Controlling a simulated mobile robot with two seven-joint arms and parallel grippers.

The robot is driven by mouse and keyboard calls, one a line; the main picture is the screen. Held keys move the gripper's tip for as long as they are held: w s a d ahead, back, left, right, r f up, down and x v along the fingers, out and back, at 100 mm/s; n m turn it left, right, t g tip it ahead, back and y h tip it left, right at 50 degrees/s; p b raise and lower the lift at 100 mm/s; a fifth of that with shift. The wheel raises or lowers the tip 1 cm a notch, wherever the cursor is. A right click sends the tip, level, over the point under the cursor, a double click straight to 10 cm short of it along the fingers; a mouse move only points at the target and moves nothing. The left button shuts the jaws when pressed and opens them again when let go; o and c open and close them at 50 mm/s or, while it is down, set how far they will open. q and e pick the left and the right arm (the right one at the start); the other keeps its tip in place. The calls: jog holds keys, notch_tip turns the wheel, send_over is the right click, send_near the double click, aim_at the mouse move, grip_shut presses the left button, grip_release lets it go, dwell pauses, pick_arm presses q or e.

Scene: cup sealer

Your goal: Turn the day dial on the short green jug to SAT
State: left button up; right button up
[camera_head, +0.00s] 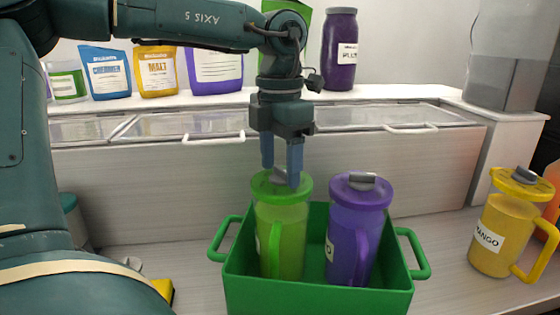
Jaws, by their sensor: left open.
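The green jug (282,229) stands upright in a green crate (318,292), to the left of a purple jug (352,232). Its green lid has a grey piece (280,177) on top, partly hidden behind my fingers. My left gripper (281,178) comes down from above with its two blue-grey fingers apart, at the lid of the green jug. The fingertips overlap the grey piece in the picture; whether they touch it I cannot tell. No day lettering can be read on the lid. My right gripper is not in view.
Several pouches and a dark purple jar (339,50) stand on the shelf behind. A lidded steel counter unit (200,160) runs along the back. The counter between crate and yellow jug is clear.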

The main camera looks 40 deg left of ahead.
pick_arm(q)
jog(key=c, duration=1)
jog(key=shift+m, duration=0.3)
jog(key=m+p, duration=0.1)
jog(key=m, duration=0.3)
jog(key=shift+m+p, duration=0.3)
jog(key=shift+p, duration=0.05)
jog(key=shift+a+m+p, duration=0.1)
jog(key=shift+m+p, duration=0.4)
jog(key=shift+m, duration=1.7)
